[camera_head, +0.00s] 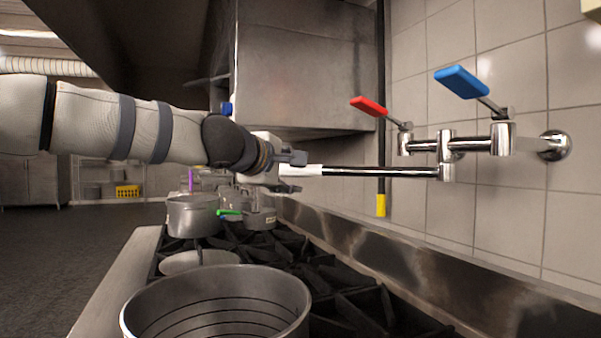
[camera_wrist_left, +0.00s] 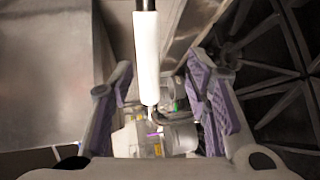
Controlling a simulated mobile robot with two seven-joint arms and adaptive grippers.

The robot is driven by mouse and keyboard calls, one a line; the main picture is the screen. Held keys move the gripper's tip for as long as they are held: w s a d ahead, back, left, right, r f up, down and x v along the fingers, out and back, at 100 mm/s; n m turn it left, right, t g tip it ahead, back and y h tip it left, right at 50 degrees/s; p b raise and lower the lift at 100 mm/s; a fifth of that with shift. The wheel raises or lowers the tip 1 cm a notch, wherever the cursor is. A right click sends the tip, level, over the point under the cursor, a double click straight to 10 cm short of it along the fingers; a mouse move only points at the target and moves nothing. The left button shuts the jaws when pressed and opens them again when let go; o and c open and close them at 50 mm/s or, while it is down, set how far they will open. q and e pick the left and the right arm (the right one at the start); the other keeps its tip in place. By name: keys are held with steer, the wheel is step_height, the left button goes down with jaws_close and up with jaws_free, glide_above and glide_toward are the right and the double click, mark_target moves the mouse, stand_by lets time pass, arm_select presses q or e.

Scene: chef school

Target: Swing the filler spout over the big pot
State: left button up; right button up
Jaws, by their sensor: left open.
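The filler spout (camera_head: 375,171) is a thin chrome pipe reaching left from the wall tap, with a white sleeve (camera_head: 306,170) near its free end. The big pot (camera_head: 307,305) is a wide metal pot in the foreground on the stove, below the spout's level. My left gripper (camera_head: 291,172) is at the sleeved end of the spout, its fingers apart. In the left wrist view the white sleeve (camera_wrist_left: 147,55) runs between the two open, purple-padded fingers, with gaps on both sides. My right gripper is not in view.
The wall tap has a red lever (camera_head: 368,106) and a blue lever (camera_head: 461,82). A smaller pot (camera_head: 192,215) and other cookware stand farther back on the black burner grates (camera_head: 345,300). A metal hood (camera_head: 300,65) hangs above. A dark pipe with a yellow end (camera_head: 381,205) runs down the wall.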

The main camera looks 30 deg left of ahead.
mark_target(300, 170)
arm_select(q)
steer(key=x, duration=0.2)
steer(key=r+x, duration=0.1)
steer(key=x, duration=0.4)
steer(key=shift+w+a+r, duration=0.15)
steer(key=shift+w+a, duration=0.2)
jaws_close()
